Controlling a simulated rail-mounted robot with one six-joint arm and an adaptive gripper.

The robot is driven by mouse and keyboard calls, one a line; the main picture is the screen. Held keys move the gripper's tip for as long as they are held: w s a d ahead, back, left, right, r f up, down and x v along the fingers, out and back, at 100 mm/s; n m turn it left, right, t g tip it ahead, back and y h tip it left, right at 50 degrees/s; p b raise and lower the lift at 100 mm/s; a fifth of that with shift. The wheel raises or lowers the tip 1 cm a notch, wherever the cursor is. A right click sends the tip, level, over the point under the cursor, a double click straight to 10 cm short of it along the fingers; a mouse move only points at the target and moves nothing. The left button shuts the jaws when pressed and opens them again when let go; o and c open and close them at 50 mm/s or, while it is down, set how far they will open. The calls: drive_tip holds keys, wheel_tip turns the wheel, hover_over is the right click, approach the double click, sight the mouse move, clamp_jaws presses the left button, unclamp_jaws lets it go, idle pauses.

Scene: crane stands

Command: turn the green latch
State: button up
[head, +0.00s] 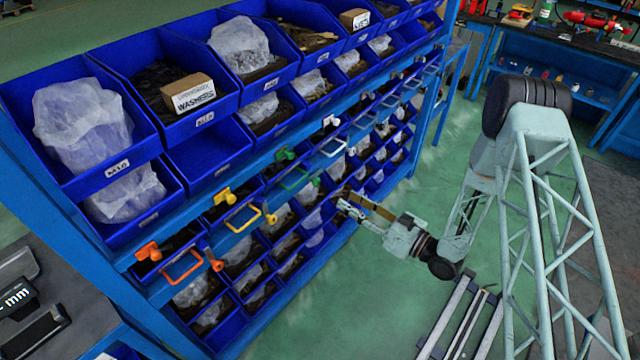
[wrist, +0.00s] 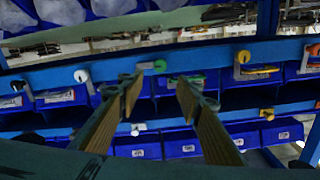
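The green latch (head: 285,154) is a small knob on the blue rack rail in the head view, above a green U-shaped handle (head: 294,179). In the wrist view the green latch (wrist: 159,66) shows between and just beyond the fingertips, with a pale part to its left. My gripper (head: 348,203) is in front of the rack, to the right of and below the latch in the head view. Its two fingers (wrist: 158,84) are spread apart with nothing between them. The gap to the latch is hard to judge.
Yellow (head: 226,196), orange (head: 148,251) and white (head: 331,121) latches line the same rail. Blue bins (head: 206,156) with bags and boxes fill the rack above and below. Open green floor (head: 330,310) lies in front of the rack.

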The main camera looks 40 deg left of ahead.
sight(318, 182)
drive_tip(key=shift+w+a, duration=0.2)
drive_tip(key=shift+a, duration=3.15)
drive_tip(key=shift+w+a, duration=0.15)
drive_tip(key=shift+a, duration=3.2)
drive_tip(key=c, duration=0.8)
